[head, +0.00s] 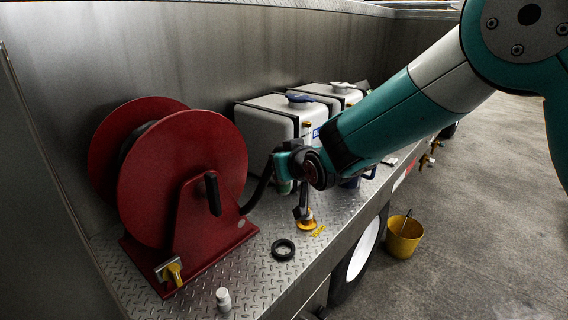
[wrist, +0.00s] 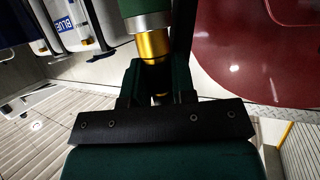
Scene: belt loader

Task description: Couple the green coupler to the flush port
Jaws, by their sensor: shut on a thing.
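The green coupler (wrist: 148,8) has a silver ring and a gold collar, and sits between my gripper's fingers in the wrist view. My gripper (wrist: 156,80) is shut on it. In the head view my gripper (head: 284,168) is above the diamond-plate deck, right of the red reel, and a small green part of the coupler (head: 285,187) shows below it. Small brass fittings (head: 427,160) stick out of the vehicle's side, well to the right of my gripper. I cannot tell which of them is the flush port.
White tanks (head: 268,118) stand behind my gripper. A black ring (head: 283,250), a white bottle (head: 223,299) and a yellow-based post (head: 306,225) are on the deck. A yellow bucket (head: 403,240) stands on the floor.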

